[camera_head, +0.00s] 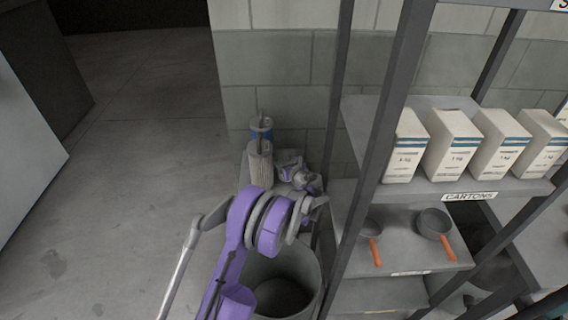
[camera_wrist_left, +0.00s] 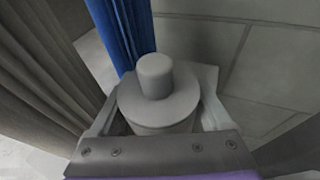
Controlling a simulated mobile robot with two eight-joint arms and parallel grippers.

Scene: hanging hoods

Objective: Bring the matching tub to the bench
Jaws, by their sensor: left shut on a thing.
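My left gripper (camera_head: 289,170) reaches to a spot beside the block wall, left of the shelf rack. In the left wrist view its two fingers (camera_wrist_left: 158,115) are shut on a plain grey round tub (camera_wrist_left: 183,106) with a flat lid and a round knob. The tub looks upright; its lower part is hidden by the gripper. The blue one also shows in the left wrist view (camera_wrist_left: 126,30). My right gripper is not in view.
A grey rack (camera_head: 383,110) stands to the right, with white cartons (camera_head: 452,142) on an upper shelf and pans with orange handles (camera_head: 434,222) below. A round grey bin (camera_head: 314,282) stands under my left arm. The floor (camera_head: 140,150) at left is clear.

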